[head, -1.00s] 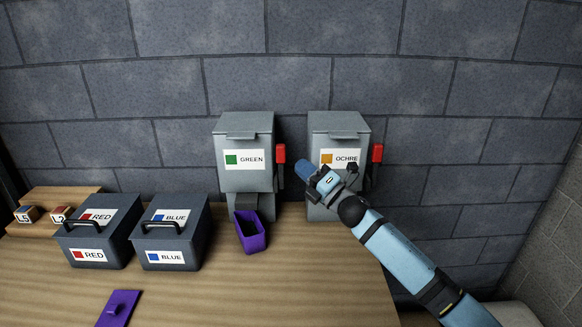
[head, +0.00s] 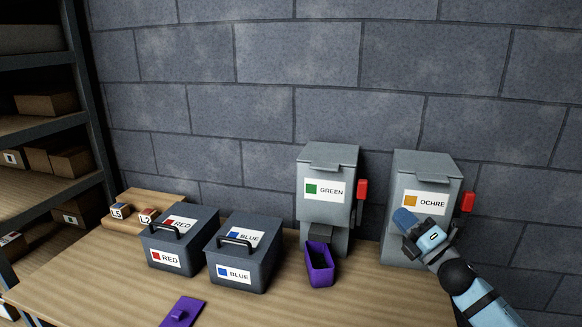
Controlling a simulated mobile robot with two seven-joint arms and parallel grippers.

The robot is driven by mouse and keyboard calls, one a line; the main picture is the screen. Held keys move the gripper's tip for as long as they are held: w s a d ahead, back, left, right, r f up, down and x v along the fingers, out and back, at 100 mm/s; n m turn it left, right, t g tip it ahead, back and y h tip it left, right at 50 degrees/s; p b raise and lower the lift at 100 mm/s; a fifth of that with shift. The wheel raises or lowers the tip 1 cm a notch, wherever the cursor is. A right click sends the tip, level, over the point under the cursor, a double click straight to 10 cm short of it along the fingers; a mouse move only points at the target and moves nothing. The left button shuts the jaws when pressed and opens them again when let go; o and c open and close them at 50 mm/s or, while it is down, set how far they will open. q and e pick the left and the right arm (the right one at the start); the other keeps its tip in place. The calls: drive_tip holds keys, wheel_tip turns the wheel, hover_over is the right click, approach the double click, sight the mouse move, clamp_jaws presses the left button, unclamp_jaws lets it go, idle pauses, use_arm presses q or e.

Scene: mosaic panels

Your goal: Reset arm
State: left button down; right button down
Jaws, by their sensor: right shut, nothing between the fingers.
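My right gripper (head: 405,221) is shut and empty, in front of the lower part of the grey OCHRE dispenser (head: 412,175), which has a red lever on its right side. The arm hides part of that dispenser's lower front; I cannot tell whether they touch. My left gripper is not in view.
A grey GREEN dispenser (head: 325,215) stands to the left, with an open purple bin (head: 320,268) at its base. RED (head: 195,240) and BLUE (head: 256,255) boxes stand further left. A purple lid (head: 184,311) lies on the wooden table (head: 350,305). Shelving (head: 60,130) stands far left.

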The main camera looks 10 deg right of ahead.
drive_tip(key=s+a+f+m+g+h, duration=0.2)
drive_tip(key=s+f+m+g+h, duration=0.25)
drive_tip(key=s+f+m, duration=0.45)
drive_tip(key=s+a+f+m+g+h, duration=0.3)
drive_tip(key=s+f+m+h, duration=0.3)
drive_tip(key=s+f+m, duration=0.3)
drive_tip(key=s+a+f+m+g+y, duration=0.1)
drive_tip(key=s+a+f+m+g, duration=0.15)
drive_tip(key=s, duration=0.35)
drive_tip(key=s+a+f+m+g, duration=0.1)
drive_tip(key=s+m+g, duration=0.1)
drive_tip(key=s+g, duration=0.3)
drive_tip(key=s+a+f+m+g+y, duration=0.1)
drive_tip(key=s+a+f+m+g, duration=0.15)
drive_tip(key=s, duration=0.45)
drive_tip(key=w+a+f+t+y+p, duration=0.2)
drive_tip(key=w+a+f+t+p, duration=0.2)
drive_tip(key=f+t, duration=0.4)
drive_tip(key=shift+w+a+f+n, duration=0.25)
drive_tip(key=shift+w+a+n, duration=0.05)
drive_tip(key=shift+w+a, duration=0.45)
